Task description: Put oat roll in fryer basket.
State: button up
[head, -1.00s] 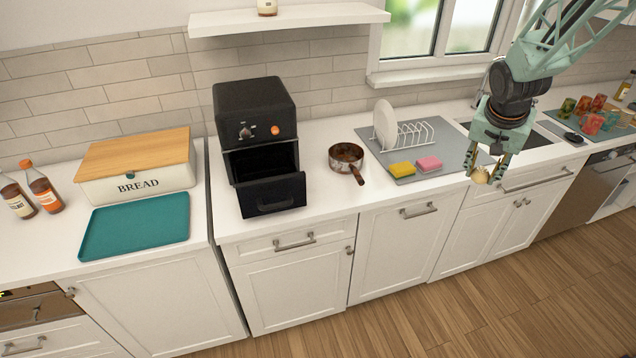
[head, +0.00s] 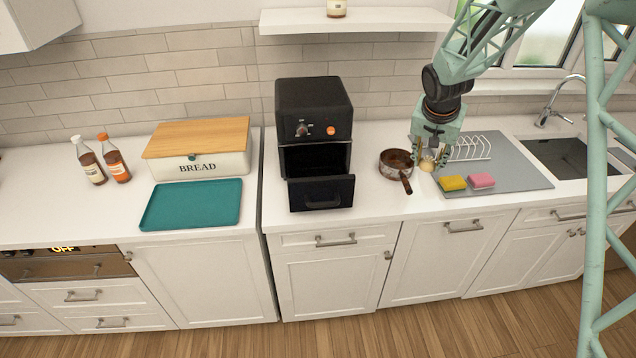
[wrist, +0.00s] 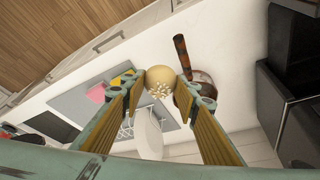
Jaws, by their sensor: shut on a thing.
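The oat roll (wrist: 159,80) is a round tan bun with pale flakes. My gripper (head: 428,160) is shut on the oat roll and holds it above the counter, between the saucepan and the drying mat in the head view. The roll also shows small between the fingertips there (head: 427,164). The black air fryer (head: 314,110) stands to the left of my gripper. Its fryer basket (head: 321,193) is pulled out at the front, with an open dark top. The inside of the basket is too dark to tell its contents. The fryer's dark side shows at the right of the wrist view (wrist: 290,60).
A saucepan (head: 397,163) with its handle toward the front stands between fryer and gripper. A grey mat (head: 510,178) holds a white rack, a yellow sponge (head: 452,183) and a pink sponge (head: 481,180). A teal tray (head: 191,204) and bread box (head: 200,160) are left.

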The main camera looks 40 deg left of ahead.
jog(key=s+a+f+n+p, duration=0.1)
jog(key=s+a, duration=0.3)
jog(key=a, duration=0.5)
jog(key=s+a+f+n+p, duration=0.1)
jog(key=s+a, duration=0.4)
jog(key=a, duration=0.5)
jog(key=s+a+n+y+p, duration=0.1)
jog(key=s+a, duration=0.3)
jog(key=a, duration=0.6)
jog(key=shift+s+f+g+p, duration=0.3)
jog(key=shift+f+p, duration=0.05)
jog(key=shift+f, duration=0.05)
jog(key=shift+f+p, duration=0.35)
jog(key=shift+f, duration=2.75)
jog(key=shift+f, duration=1.9)
jog(key=shift+f, duration=0.15)
jog(key=o, duration=0.8)
